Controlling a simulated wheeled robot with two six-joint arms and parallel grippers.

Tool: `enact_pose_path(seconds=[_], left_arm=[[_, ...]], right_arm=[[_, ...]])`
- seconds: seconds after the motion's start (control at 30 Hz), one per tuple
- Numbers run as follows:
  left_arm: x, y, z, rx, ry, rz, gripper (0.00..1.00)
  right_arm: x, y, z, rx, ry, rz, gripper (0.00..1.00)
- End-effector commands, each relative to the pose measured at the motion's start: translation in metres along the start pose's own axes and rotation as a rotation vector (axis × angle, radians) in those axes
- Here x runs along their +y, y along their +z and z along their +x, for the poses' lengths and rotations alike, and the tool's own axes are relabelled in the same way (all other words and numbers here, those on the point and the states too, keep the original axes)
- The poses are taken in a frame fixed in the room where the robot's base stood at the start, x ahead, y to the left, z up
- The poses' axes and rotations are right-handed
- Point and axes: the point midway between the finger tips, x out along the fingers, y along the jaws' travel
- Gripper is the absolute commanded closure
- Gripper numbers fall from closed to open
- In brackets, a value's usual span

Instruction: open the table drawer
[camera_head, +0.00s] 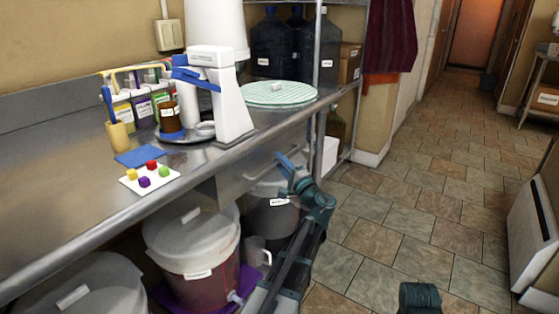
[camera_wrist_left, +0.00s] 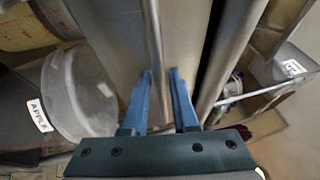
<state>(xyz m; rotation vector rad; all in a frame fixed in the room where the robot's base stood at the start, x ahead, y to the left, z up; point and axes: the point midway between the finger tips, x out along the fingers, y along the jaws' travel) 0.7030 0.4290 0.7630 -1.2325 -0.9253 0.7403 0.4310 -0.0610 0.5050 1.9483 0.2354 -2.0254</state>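The grey metal drawer (camera_head: 240,178) hangs under the front edge of the steel table (camera_head: 60,195) in the head view. My left gripper (camera_head: 285,163) is at its front, near the right end. In the left wrist view the long bar handle (camera_wrist_left: 153,35) of the drawer runs between the two blue fingers of my left gripper (camera_wrist_left: 161,75). How far the drawer is out is hard to tell. A dark part of my right arm shows at the bottom; its fingers do not show.
White lidded buckets (camera_head: 195,240) stand below the table, with a jug (camera_head: 257,252) beside them. On the table are a white stand mixer-like device (camera_head: 225,95), bottles and a white card (camera_head: 130,184) with coloured cubes.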

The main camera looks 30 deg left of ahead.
Motion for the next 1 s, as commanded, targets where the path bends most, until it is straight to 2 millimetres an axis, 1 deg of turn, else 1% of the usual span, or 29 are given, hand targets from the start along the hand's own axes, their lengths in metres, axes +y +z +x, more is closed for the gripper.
enact_pose_path(seconds=[0.1,0.33,0.37,0.5,1.0], left_arm=[[0.0000,0.0003,0.0038,-0.001,0.000,0.000,0.73],[0.0002,0.0005,0.0039,0.000,0.000,0.000,0.73],[0.0002,0.0004,0.0039,0.000,0.000,0.000,0.75],[0.0002,0.0004,0.0038,0.000,0.000,0.000,1.00],[0.0004,0.0004,0.0034,0.000,0.001,-0.001,1.00]], right_arm=[[0.0001,0.0001,-0.0007,0.000,0.000,0.000,0.50],[0.0001,0.0000,-0.0005,0.000,0.000,0.000,0.50],[0.0001,0.0000,-0.0005,0.000,0.000,0.000,0.50],[0.0001,0.0000,-0.0005,0.000,0.000,0.000,0.50],[0.0001,0.0000,-0.0005,0.000,0.000,0.000,0.50]])
